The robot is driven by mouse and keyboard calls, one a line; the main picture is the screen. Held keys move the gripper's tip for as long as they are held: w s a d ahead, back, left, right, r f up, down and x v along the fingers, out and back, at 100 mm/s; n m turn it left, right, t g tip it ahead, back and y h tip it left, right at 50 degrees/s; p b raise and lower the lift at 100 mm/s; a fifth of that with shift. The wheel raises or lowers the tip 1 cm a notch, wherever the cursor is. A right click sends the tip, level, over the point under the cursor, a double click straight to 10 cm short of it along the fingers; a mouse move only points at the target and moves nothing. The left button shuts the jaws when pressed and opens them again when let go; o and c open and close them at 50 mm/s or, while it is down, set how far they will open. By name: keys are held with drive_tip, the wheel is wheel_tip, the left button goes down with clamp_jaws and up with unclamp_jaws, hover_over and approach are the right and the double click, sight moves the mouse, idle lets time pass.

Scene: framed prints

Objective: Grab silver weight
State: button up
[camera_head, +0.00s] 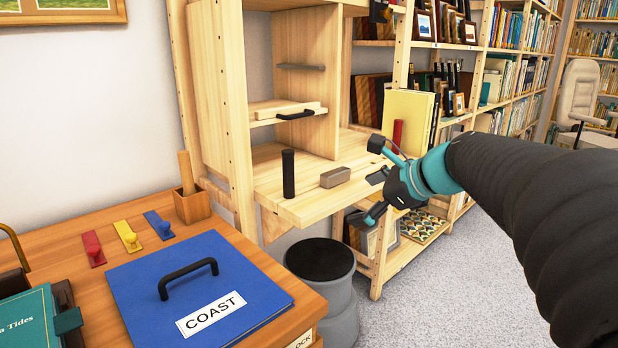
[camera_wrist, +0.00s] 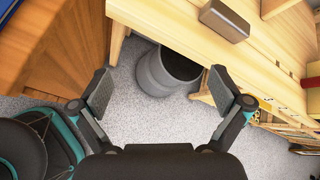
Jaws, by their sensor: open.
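A small grey-brown rectangular block (camera_head: 335,177) lies on the pale wooden shelf board (camera_head: 300,205); it is the closest match to the silver weight. It also shows at the top of the wrist view (camera_wrist: 224,20), beyond and above the right finger. A black upright cylinder (camera_head: 289,174) stands to its left. My gripper (camera_head: 376,180) is open and empty, to the right of the block and apart from it.
A wooden desk (camera_head: 120,225) with a blue COAST folder (camera_head: 195,285) is at the left. A yellow book (camera_head: 407,120) stands on the shelf behind my gripper. Carpet is clear at lower right.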

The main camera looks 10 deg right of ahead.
sight(340, 172)
drive_tip(key=w+d+r+m+t+y, duration=0.1)
drive_tip(key=w+d+r+m+t, duration=0.1)
drive_tip(key=w+d+r+m, duration=0.35)
drive_tip(key=shift+m, duration=0.35)
drive_tip(key=x, duration=1)
drive_tip(key=shift+w+d+f, duration=0.2)
drive_tip(key=shift+d+f, duration=0.1)
drive_tip(key=shift+f, duration=0.05)
drive_tip(key=shift+b+x, duration=0.35)
drive_tip(key=shift+x, duration=2.3)
drive_tip(key=shift+s+a, duration=0.1)
drive_tip(key=shift+s, duration=0.1)
drive_tip(key=c, duration=1.2)
